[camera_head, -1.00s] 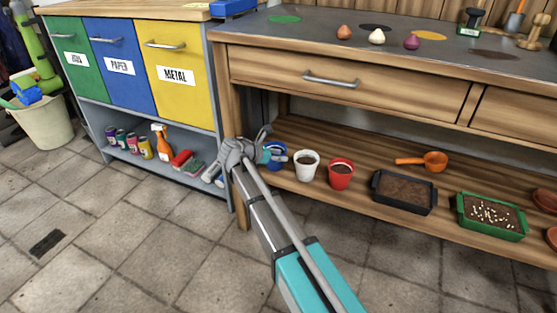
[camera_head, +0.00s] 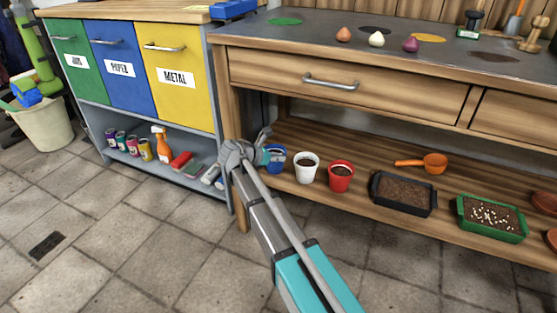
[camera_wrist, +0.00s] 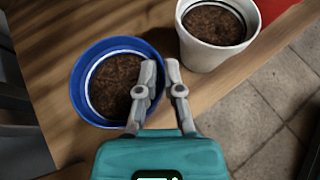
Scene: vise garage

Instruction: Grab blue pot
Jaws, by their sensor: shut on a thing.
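The blue pot (camera_head: 280,165), filled with dark soil, stands upright at the left end of the wooden lower shelf (camera_head: 393,228). In the wrist view the pot (camera_wrist: 84,103) is left of centre. My gripper (camera_wrist: 160,72) is shut on its rim, with one finger inside over the soil and the other outside, on the white pot's side. In the head view my gripper (camera_head: 265,146) partly hides the blue pot.
A white pot (camera_head: 306,174) stands close to the right of the blue one, then a red pot (camera_head: 341,182). A black tray (camera_head: 404,209) and green tray (camera_head: 500,238) lie farther right. The workbench top (camera_head: 330,34) overhangs the shelf.

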